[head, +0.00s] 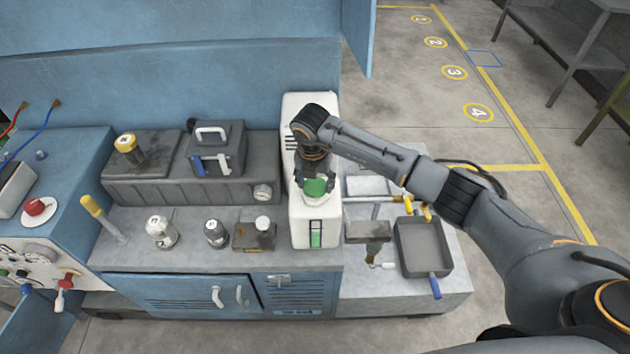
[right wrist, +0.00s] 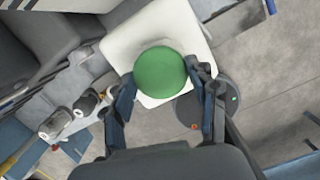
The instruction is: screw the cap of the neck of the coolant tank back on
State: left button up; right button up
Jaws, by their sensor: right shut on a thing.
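The coolant tank (head: 304,228) is a tall white tank with a green level window on its front. It stands on the grey bench, and its white top (right wrist: 122,45) shows in the right wrist view. The green round cap (head: 315,187) is over the front part of the tank, at the neck. In the right wrist view the cap (right wrist: 160,73) lies between the fingertips. My right gripper (head: 314,174) points down from above and is shut on the cap. The neck is hidden under the cap, so I cannot tell how it is seated. My left gripper is not in view.
A grey tray with a blue handle (head: 425,248) and a small grey block (head: 367,232) stand right of the tank. Small containers (head: 162,232) stand to its left. A dark box with a white handle (head: 216,150) is behind them.

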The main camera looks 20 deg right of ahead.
jog(key=shift+m, duration=1.2)
jog(key=shift+m+g+h, duration=0.3)
jog(key=shift+m, duration=1)
jog(key=shift+m, duration=1)
jog(key=m, duration=0.3)
jog(key=shift+f+g+p, duration=0.1)
jog(key=shift+g+p, duration=0.2)
jog(key=shift+g, duration=0.1)
jog(key=shift+m, duration=0.3)
jog(key=shift+m, duration=1)
jog(key=o, duration=1.3)
